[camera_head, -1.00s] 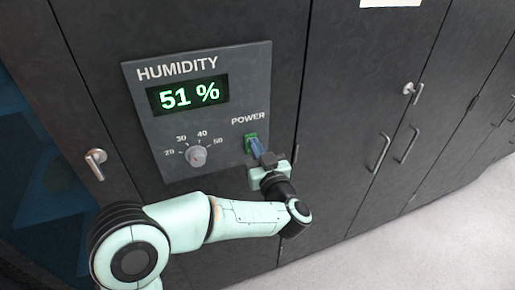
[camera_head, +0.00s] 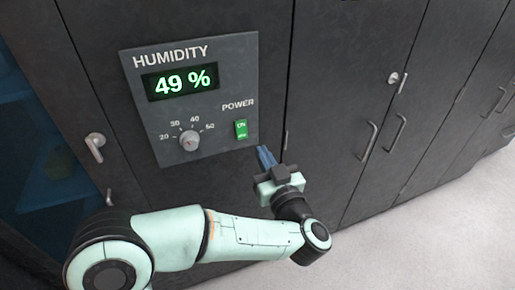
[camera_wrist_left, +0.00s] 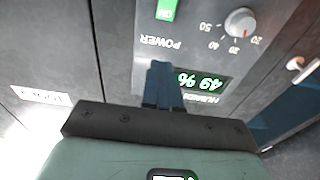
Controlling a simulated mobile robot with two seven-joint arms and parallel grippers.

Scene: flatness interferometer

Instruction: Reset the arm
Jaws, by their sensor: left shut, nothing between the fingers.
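My left gripper (camera_head: 266,157) is shut and empty, with its blue fingers together, just below and right of the green power switch (camera_head: 241,129). It stands apart from the switch. In the left wrist view my shut blue fingers (camera_wrist_left: 160,84) show in front of the humidity panel, which appears upside down. The panel (camera_head: 215,128) in the head view has a lit display (camera_head: 182,82) reading 49 %, a round knob (camera_head: 189,140) with marks from 20 to 50, and the switch, lit green and labelled ON. My right gripper is not in view.
Dark cabinet doors (camera_head: 345,70) with metal handles (camera_head: 397,133) run along the wall to the right. A handle (camera_head: 95,146) sticks out left of the panel. The pale floor (camera_head: 400,245) at lower right is clear.

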